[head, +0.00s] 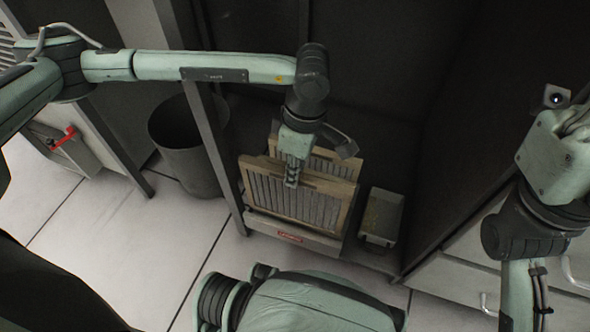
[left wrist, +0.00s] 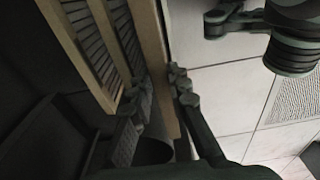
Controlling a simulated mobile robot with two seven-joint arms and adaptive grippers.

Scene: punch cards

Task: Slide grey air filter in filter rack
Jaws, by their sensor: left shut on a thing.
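A grey pleated air filter in a pale wooden frame (head: 269,193) stands nearly upright, slightly tilted, just behind the light front rail of the filter rack (head: 315,240), which bears a red label. My left gripper (head: 292,180) reaches down from above and is shut on the filter's top edge. In the left wrist view my left gripper (left wrist: 160,100) has one finger on each side of the wooden frame (left wrist: 153,45). A second similar filter (head: 345,163) stands close behind. The filter's lower edge is hidden, so its seating cannot be told. My right gripper's fingers do not show.
A dark round bin (head: 188,145) stands left of the rack, beyond a grey post (head: 215,150). A small metal box (head: 381,217) sits right of the rack. Dark cabinet walls close in behind and at the right. The tiled floor (head: 130,235) at front left is clear.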

